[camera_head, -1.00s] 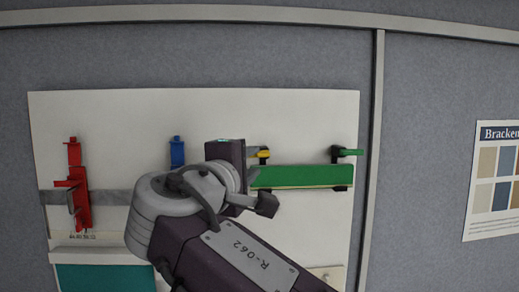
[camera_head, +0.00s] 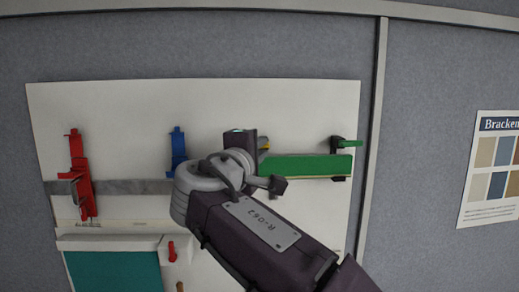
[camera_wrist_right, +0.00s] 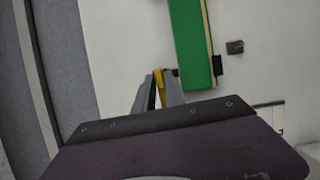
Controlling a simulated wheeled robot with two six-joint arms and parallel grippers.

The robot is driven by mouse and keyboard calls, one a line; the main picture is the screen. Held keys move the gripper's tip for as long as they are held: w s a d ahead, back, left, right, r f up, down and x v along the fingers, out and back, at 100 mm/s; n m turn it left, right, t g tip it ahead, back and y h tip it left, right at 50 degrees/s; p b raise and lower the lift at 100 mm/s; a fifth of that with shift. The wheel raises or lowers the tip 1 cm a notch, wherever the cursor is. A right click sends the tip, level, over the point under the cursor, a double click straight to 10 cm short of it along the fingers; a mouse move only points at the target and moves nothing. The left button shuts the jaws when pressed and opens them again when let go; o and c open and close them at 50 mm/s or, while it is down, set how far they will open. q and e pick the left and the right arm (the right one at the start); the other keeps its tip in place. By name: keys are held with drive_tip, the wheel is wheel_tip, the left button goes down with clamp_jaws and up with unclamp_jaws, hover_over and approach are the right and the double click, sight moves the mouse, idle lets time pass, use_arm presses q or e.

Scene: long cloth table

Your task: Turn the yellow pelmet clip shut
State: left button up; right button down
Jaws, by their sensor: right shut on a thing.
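The yellow pelmet clip (camera_head: 266,146) sits at the upper left end of the green pelmet (camera_head: 305,166) on the white board. Only a small part of it shows in the head view, beside my right gripper. In the right wrist view the yellow clip (camera_wrist_right: 158,78) stands between the two grey fingertips of my right gripper (camera_wrist_right: 158,92), which is shut on it. The green pelmet also shows in the wrist view (camera_wrist_right: 191,45), just past the fingers. How far the clip is turned is hard to see. My left gripper is not in view.
A green clip (camera_head: 350,143) sticks out sideways at the pelmet's right end. A blue clip (camera_head: 178,150) and a red clip (camera_head: 80,170) are on the left, near a grey strip (camera_head: 125,187). A teal panel (camera_head: 115,272) is below. A colour chart (camera_head: 492,170) hangs right.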

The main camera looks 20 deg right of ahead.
drive_tip(key=n+t+b, duration=0.2)
drive_tip(key=n+b, duration=0.1)
drive_tip(key=n, duration=0.2)
drive_tip(key=f+n+t+y+b, duration=0.1)
drive_tip(key=n+t+b, duration=0.1)
drive_tip(key=n+b, duration=0.2)
drive_tip(key=d+n+t+y+b, duration=0.1)
drive_tip(key=n+b, duration=0.3)
drive_tip(key=n, duration=0.3)
drive_tip(key=shift+s+f+t, duration=0.2)
drive_tip(key=shift+f+t, duration=0.05)
drive_tip(key=shift+t, duration=0.15)
drive_tip(key=shift+d+r+n+t+y+b, duration=0.2)
drive_tip(key=shift+n+y, duration=0.35)
drive_tip(key=shift+n, duration=0.4)
drive_tip(key=shift+a+f+n+t+y+b, duration=0.2)
drive_tip(key=shift+n+y, duration=0.3)
drive_tip(key=shift+n, duration=0.5)
drive_tip(key=shift+d+r+n+t+y+b, duration=0.1)
drive_tip(key=shift+d+n+t+y, duration=0.2)
drive_tip(key=shift+n+y, duration=0.45)
drive_tip(key=shift+n, duration=0.5)
drive_tip(key=shift+s, duration=0.1)
drive_tip(key=c, duration=1.5)
unclamp_jaws()
drive_tip(key=shift+a, duration=0.1)
